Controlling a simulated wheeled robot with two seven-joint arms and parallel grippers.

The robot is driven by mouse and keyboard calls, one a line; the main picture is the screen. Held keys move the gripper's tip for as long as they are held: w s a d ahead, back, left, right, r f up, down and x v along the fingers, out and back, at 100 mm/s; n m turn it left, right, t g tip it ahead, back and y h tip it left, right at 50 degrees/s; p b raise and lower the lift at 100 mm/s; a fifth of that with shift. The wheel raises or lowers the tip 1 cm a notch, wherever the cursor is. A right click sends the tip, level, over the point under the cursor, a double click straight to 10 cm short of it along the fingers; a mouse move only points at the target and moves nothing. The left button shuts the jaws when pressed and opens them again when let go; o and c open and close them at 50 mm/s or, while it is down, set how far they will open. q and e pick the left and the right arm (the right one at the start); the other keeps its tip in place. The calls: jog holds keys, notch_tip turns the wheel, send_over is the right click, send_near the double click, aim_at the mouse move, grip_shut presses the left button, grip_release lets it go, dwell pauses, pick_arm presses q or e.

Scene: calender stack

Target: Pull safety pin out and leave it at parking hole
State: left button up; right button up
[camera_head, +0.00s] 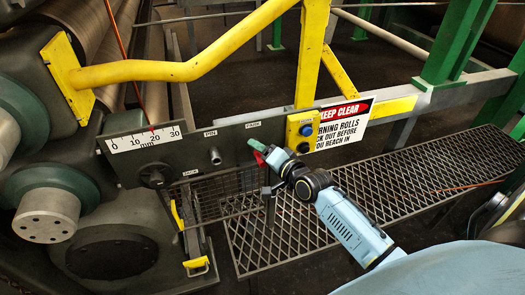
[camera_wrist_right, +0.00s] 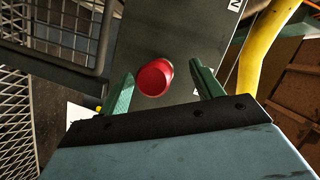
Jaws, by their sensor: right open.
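The red round knob of the safety pin (camera_wrist_right: 154,77) shows in the wrist view in front of the dark panel, between my right gripper's fingers and apart from both. My right gripper (camera_wrist_right: 162,88) is open around it. In the head view, my right gripper (camera_head: 256,150) is at the panel (camera_head: 180,155) below the PARK label (camera_head: 253,125), with a bit of red at its tips. The pin's shaft and the parking hole are hidden. A grey stub (camera_head: 215,155) sticks out below the PIN label (camera_head: 210,133), with no red knob on it. My left gripper is not in view.
A yellow button box (camera_head: 301,131) and a keep-clear sign (camera_head: 343,124) are just right of the gripper. A yellow rail (camera_head: 190,70) runs above the panel. A dark knob (camera_head: 154,175) and scale (camera_head: 145,138) are at left. A grating walkway (camera_head: 350,190) lies below.

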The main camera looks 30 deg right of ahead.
aim_at(264, 165)
jog(key=shift+s+a+p, duration=0.25)
jog(key=shift+s+p, duration=0.35)
jog(key=shift+s, duration=0.45)
jog(key=shift+s+a+p, duration=0.25)
jog(key=shift+s+p, duration=0.3)
jog(key=shift+s, duration=0.45)
jog(key=shift+s+a+p, duration=0.25)
jog(key=shift+s+p, duration=0.35)
jog(key=shift+s, duration=0.55)
